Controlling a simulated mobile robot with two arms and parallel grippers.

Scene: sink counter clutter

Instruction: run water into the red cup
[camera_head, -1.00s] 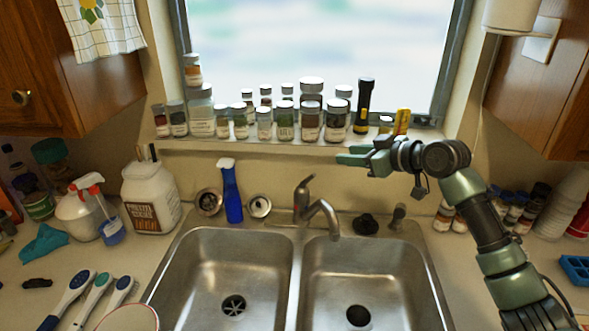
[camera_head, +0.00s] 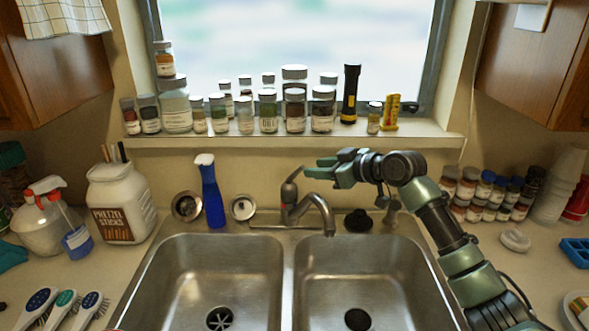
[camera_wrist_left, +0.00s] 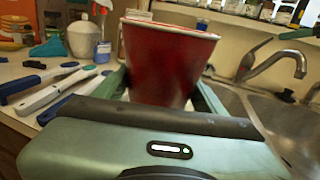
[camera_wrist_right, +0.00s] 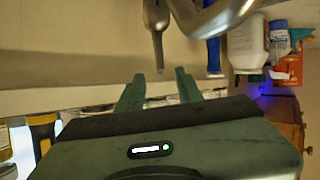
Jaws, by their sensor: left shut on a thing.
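The red cup (camera_wrist_left: 165,62) is held upright, or nearly so, between the fingers of my left gripper (camera_wrist_left: 165,85) in the left wrist view. Its inside is hidden there, and my left gripper is out of the head view. The metal faucet (camera_head: 312,210) stands behind the double sink, its spout over the right basin. Its lever (camera_head: 294,175) points up; it also shows in the right wrist view (camera_wrist_right: 156,45). My right gripper (camera_head: 322,172) is open and empty, just right of the lever. Its fingers (camera_wrist_right: 158,92) point toward the lever, which appears between and beyond their tips.
A blue spray bottle (camera_head: 211,192) and a pretzel jar (camera_head: 122,203) stand left of the faucet. Jars and a flashlight (camera_head: 350,95) line the window sill (camera_head: 230,142) above. Brushes (camera_head: 62,306) lie at front left. Both basins (camera_head: 215,275) look empty.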

